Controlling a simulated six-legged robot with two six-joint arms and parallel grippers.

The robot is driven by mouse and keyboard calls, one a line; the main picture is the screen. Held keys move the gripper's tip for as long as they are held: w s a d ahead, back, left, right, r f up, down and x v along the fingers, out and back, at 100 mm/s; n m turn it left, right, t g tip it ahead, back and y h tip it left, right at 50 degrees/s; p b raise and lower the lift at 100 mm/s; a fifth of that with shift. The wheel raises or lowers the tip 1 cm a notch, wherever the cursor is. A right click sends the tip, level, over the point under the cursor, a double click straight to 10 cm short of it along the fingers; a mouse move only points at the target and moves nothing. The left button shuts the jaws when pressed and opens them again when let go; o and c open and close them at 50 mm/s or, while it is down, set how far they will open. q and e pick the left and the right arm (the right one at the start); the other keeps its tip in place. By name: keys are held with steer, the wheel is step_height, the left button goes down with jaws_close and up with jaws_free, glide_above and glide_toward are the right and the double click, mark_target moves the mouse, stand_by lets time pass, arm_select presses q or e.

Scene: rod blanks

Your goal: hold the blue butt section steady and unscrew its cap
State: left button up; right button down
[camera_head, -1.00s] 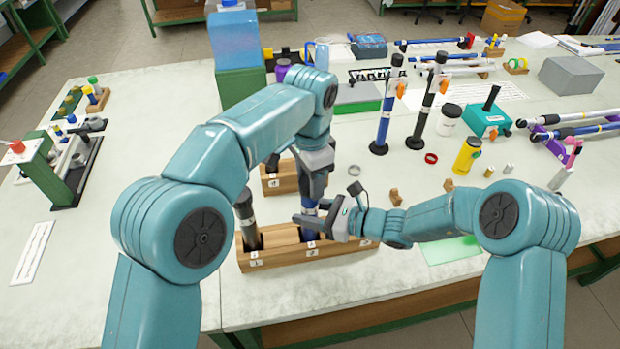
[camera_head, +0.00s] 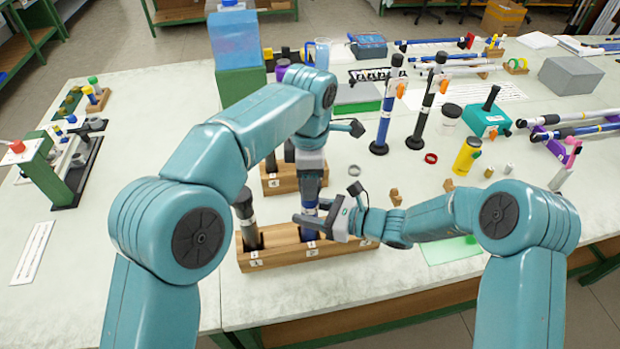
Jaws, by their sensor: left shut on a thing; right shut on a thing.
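The blue butt section (camera_head: 309,235) stands upright in a slot of the wooden block (camera_head: 285,258) at the front of the bench. Only short stretches of its blue side show. My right gripper (camera_head: 318,219) comes in from the right and is shut around the section just above the block. My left gripper (camera_head: 311,190) points down from above and is shut on the top of the same section, where the cap would be. The cap itself is hidden by the fingers, so I cannot tell whether it has loosened.
A dark section (camera_head: 247,222) stands in the block's left slot. A second wooden block (camera_head: 280,183) is just behind.

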arm_select(q)
steer(key=shift+s+n, duration=0.1)
steer(key=shift+n, duration=0.9)
steer(key=shift+d, duration=0.1)
steer(key=shift+r, duration=0.2)
steer(key=shift+r, duration=0.9)
steer(key=shift+r, duration=2)
arm_select(e)
steer(key=c, duration=0.5)
jaws_free()
steer(key=shift+c, duration=0.2)
steer(key=shift+o, duration=0.3)
steer(key=shift+d, duration=0.1)
